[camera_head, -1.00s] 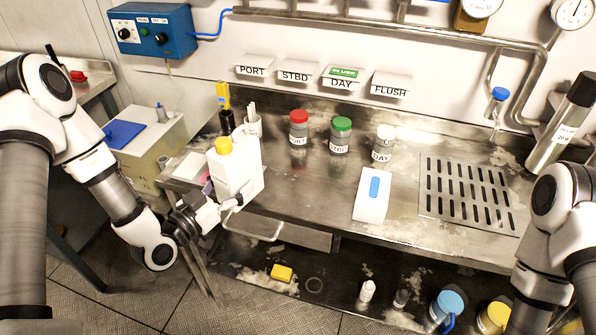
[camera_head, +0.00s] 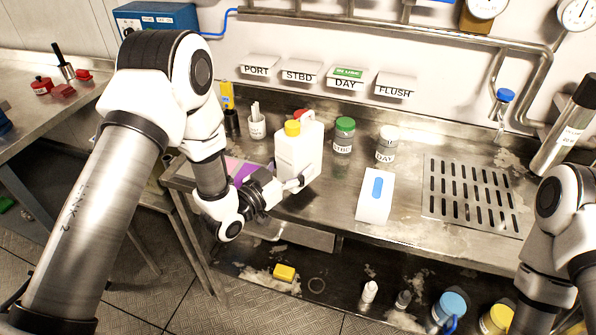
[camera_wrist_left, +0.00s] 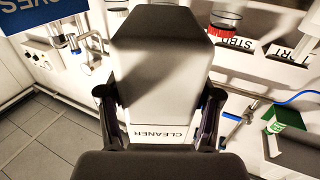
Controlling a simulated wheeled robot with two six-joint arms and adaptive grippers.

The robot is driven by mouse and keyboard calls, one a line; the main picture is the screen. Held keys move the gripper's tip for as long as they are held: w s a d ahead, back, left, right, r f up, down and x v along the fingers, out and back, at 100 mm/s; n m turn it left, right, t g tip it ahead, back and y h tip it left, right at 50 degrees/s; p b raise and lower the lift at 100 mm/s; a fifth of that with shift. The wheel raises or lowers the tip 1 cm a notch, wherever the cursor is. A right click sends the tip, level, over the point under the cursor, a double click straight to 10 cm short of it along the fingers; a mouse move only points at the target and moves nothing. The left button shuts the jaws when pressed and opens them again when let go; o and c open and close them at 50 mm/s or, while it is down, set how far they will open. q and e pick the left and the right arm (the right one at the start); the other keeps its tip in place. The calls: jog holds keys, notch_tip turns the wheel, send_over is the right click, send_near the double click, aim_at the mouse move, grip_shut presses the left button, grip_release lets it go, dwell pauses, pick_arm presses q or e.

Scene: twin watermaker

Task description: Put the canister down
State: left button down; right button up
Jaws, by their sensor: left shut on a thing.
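The white canister (camera_head: 291,165) with a yellow cap stands upright in my left gripper, over the left part of the steel counter (camera_head: 315,212). My left gripper (camera_head: 298,183) is shut on it from the front left, low on its side. In the left wrist view the canister (camera_wrist_left: 163,75) fills the middle between the fingers, with a CLEANER label facing the camera. I cannot tell whether its base touches the counter. My right arm shows at the right edge, but its gripper is out of view.
A red-capped jar (camera_head: 301,112) is mostly hidden behind the canister. A green-capped jar (camera_head: 344,135) and the DAY jar (camera_head: 386,143) stand to its right. A white box with a blue strip (camera_head: 375,196) lies nearer the front edge. A cup (camera_head: 257,127) stands behind left.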

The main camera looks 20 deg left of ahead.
pick_arm(q)
jog(key=shift+w+d, duration=0.35)
jog(key=shift+w, duration=0.05)
notch_tip(320, 180, down, 3)
jog(key=shift+f+p, duration=0.1)
jog(key=shift+p, duration=0.4)
jog(key=shift+a+f, duration=0.1)
jog(key=shift+c, duration=1.1)
grip_release()
jog(key=shift+s, duration=0.1)
